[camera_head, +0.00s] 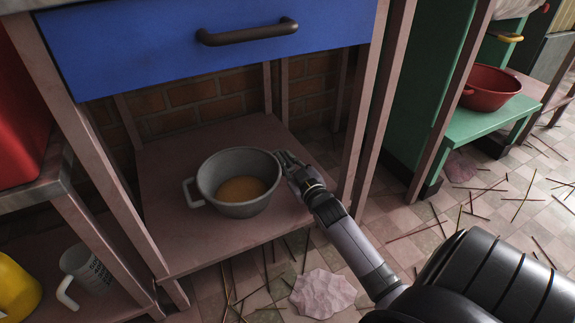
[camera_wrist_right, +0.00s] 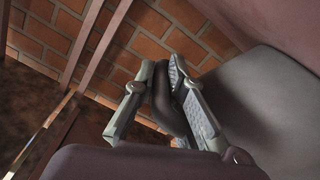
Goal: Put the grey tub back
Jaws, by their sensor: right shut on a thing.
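The grey tub (camera_head: 227,208) is a round pot with side handles and some yellowish-brown stuff (camera_head: 241,189) in its bottom. It is upright on or just above the low pink shelf (camera_head: 168,243) under the blue drawer; I cannot tell if it touches. My right gripper (camera_head: 283,160) is at the tub's right side, shut on its right handle. In the right wrist view the gripper (camera_wrist_right: 172,85) has its fingers on either side of the dark handle, with the grey tub wall (camera_wrist_right: 275,110) beside it. My left gripper is not in view.
The blue drawer (camera_head: 130,50) with a dark handle hangs above the shelf, and pink legs (camera_head: 375,110) flank it. A red bowl (camera_head: 490,88) sits on a green stand at the right. A white mug (camera_head: 88,270) stands lower left. Sticks and a pale lump (camera_head: 322,293) lie on the tiled floor.

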